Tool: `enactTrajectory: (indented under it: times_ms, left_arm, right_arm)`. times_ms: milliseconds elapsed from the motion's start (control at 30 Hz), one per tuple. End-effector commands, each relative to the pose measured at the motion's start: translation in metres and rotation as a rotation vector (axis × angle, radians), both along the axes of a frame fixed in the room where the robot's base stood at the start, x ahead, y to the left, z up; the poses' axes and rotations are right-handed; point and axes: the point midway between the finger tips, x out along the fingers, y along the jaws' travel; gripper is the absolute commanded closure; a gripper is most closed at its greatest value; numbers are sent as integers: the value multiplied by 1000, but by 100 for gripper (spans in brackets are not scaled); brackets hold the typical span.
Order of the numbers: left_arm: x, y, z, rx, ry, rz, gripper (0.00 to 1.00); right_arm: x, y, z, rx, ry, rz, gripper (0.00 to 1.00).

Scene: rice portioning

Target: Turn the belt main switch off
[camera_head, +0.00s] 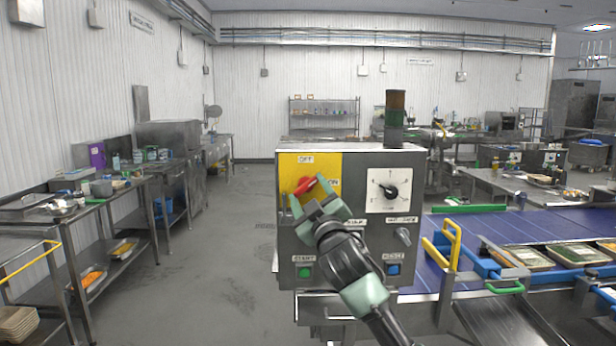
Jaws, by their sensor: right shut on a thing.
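The belt main switch (304,186) is a red rotary handle on a yellow plate (322,168) at the upper left of the grey control box (353,260). The plate has an OFF label above the handle and an ON label to its right. The red handle looks tilted, its right end higher. My right gripper (309,194) is in front of the plate, shut on the red handle with its fingers on either side. The gripper and wrist cover the lower part of the plate and part of the box front. My left gripper is not in view.
A dial (389,191), a green button (305,272) and a blue button (393,269) are also on the box. A dark stack light (395,118) stands on top. The blue conveyor belt (480,230) with filled trays runs to the right. Open floor (225,240) lies to the left.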

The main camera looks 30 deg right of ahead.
Motion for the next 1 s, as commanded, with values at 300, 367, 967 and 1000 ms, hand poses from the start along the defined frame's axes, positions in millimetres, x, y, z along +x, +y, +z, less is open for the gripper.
enactTrajectory:
  times_ms: [300, 367, 967, 1000]
  left_arm:
    - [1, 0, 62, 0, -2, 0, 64]
    - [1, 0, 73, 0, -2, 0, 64]
    - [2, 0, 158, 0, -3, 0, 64]
    - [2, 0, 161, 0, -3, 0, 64]
  right_arm:
    - [-1, -2, 9, -262, 165, 0, 77]
    - [-1, -2, 9, -311, 195, 0, 77]
    - [-2, -3, 9, -702, 436, 3, 77]
    - [-2, -3, 9, -717, 445, 2, 77]
